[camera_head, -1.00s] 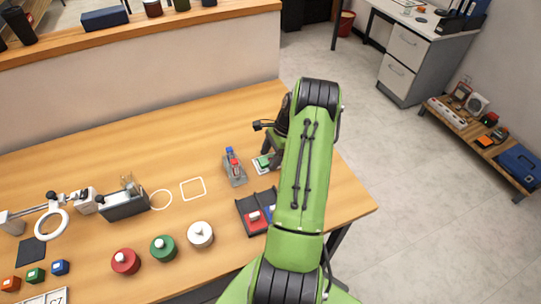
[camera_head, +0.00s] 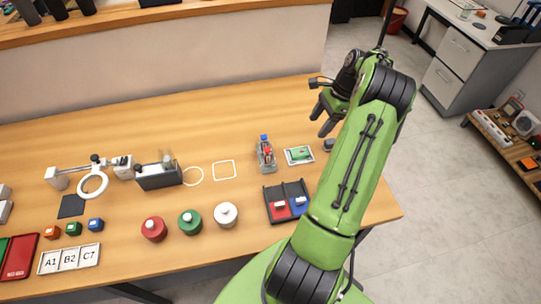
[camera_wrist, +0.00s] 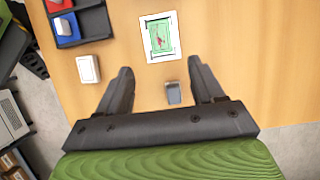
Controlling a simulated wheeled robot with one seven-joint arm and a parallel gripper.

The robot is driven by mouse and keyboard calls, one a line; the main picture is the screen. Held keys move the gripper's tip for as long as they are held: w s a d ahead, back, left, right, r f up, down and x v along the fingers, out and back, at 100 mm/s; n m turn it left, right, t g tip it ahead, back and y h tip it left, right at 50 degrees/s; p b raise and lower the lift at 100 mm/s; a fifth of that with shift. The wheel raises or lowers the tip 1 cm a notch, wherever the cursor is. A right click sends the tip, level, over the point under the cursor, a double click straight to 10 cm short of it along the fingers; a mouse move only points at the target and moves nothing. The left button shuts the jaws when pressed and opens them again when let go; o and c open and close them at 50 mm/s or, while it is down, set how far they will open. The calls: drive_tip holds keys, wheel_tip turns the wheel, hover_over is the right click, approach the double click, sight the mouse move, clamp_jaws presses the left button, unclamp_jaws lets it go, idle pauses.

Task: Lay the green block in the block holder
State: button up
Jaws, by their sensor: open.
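A green block (camera_head: 299,154) with a red mark on top lies within a white-rimmed holder (camera_head: 287,161) on the right part of the table. In the wrist view the green block (camera_wrist: 161,37) lies flat inside the white rim (camera_wrist: 149,55), ahead of the fingertips. My gripper (camera_head: 321,119) is open and empty, above the table and behind and right of the block. Its two fingers show apart in the wrist view (camera_wrist: 160,68), and neither touches the block. I cannot tell how deep the block sits.
A dark divided tray (camera_head: 285,187) with red and blue blocks stands in front. A small grey piece (camera_wrist: 173,92) lies between the fingers in the wrist view, and a white block (camera_wrist: 87,69) is to the left. A small clamp-like device (camera_head: 266,154) stands left of the holder.

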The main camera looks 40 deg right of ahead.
drive_tip(key=w+a+r+n+h, duration=0.25)
drive_tip(key=a+r+n, duration=0.45)
drive_tip(key=a, duration=0.5)
drive_tip(key=w+a+r+n+h, duration=0.1)
drive_tip(key=w+a+r+n, duration=0.3)
drive_tip(key=a+r, duration=0.65)
drive_tip(key=s+a+n+t, duration=0.3)
drive_tip(key=s+a+n, duration=1)
drive_tip(key=s+a, duration=0.3)
drive_tip(key=shift+s, duration=0.3)
drive_tip(key=shift+a, duration=0.1)
drive_tip(key=shift+r, duration=0.1)
